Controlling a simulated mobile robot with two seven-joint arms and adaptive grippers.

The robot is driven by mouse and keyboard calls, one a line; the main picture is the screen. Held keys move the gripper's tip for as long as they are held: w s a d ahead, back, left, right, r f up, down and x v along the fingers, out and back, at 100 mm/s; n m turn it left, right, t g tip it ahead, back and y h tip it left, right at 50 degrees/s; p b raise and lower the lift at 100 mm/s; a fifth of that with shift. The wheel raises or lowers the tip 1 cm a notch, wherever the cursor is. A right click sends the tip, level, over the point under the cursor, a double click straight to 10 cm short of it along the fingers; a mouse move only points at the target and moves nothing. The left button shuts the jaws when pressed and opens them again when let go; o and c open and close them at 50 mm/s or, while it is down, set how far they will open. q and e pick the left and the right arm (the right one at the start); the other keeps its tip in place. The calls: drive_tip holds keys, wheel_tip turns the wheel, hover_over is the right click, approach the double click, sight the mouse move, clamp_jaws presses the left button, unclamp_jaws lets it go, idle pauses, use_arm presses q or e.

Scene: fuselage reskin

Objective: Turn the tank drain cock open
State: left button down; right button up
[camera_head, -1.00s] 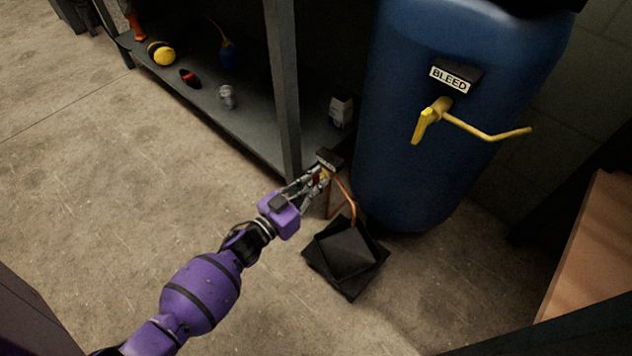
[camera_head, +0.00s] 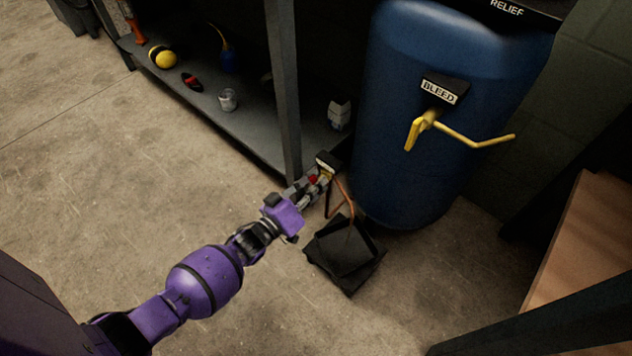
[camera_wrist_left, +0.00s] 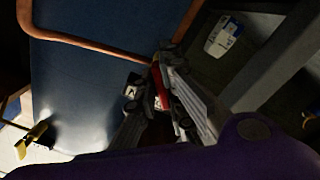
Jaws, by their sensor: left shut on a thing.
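The blue tank (camera_head: 415,185) stands right of centre, beside the shelf rack. The drain cock shows as a small red handle (camera_head: 313,180) under a small labelled black block (camera_head: 328,160), with a copper pipe (camera_head: 347,190) running down from it. My left gripper (camera_head: 318,182) is shut on the red handle. In the left wrist view the red handle (camera_wrist_left: 160,85) lies between the fingers, which hide much of it. The copper pipe (camera_wrist_left: 95,42) crosses the tank there. My right gripper is in neither view.
A yellow valve (camera_head: 428,121) with a long lever and a BLEED label (camera_head: 439,92) sits on the tank. A dark square tray (camera_head: 345,255) lies on the floor below the pipe. The shelf (camera_head: 205,105) holds several small items. The floor left is clear.

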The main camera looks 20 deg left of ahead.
use_arm(q)
drive_tip(key=n, duration=0.5)
drive_tip(key=shift+a+f+n, duration=0.1)
drive_tip(key=shift+a+n, duration=0.05)
drive_tip(key=shift+n, duration=0.15)
drive_tip(key=shift+s+n+b, duration=0.1)
drive_tip(key=shift+n+b, duration=0.25)
drive_tip(key=shift+n, duration=1.85)
drive_tip(key=c, duration=2)
unclamp_jaws()
drive_tip(key=shift+o, duration=0.7)
drive_tip(key=v, duration=1.2)
